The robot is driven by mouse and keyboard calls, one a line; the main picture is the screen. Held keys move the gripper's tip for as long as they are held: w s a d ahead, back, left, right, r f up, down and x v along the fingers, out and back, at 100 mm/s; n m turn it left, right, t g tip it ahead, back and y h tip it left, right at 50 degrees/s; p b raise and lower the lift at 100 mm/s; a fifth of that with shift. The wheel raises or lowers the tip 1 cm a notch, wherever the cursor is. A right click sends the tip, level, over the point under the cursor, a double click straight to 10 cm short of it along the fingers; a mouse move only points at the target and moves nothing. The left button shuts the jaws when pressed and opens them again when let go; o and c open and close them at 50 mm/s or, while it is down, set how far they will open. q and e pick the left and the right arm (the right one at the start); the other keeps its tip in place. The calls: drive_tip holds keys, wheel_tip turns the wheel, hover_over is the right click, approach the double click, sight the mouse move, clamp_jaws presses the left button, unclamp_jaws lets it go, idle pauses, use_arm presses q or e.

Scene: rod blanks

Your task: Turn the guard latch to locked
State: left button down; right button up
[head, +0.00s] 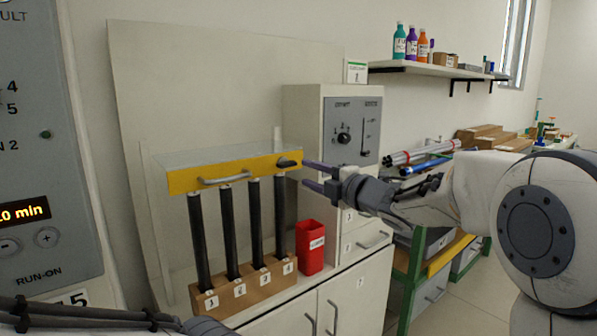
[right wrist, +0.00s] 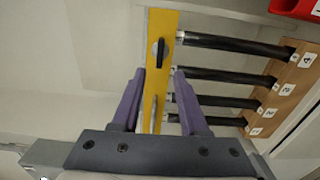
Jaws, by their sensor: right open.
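The guard's yellow front bar (head: 235,174) carries the dark guard latch (head: 288,162) near its right end. The latch lies about lengthwise along the bar; the right wrist view also shows this latch (right wrist: 161,54) on the yellow bar (right wrist: 158,22). My right gripper (head: 306,174) is open and empty, just right of the latch. In the right wrist view its purple fingers (right wrist: 159,74) stand either side of the bar, with the latch ahead of and between the tips, seemingly not touched. My left gripper is out of view.
A silver handle (head: 222,180) is on the bar. Several black rods (head: 228,232) stand in a numbered wooden block (head: 245,284) below. A red bin (head: 310,247) is beside them. A grey control panel (head: 352,130) stands behind on the right.

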drive_tip(key=v, duration=0.3)
drive_tip(key=shift+a, duration=0.1)
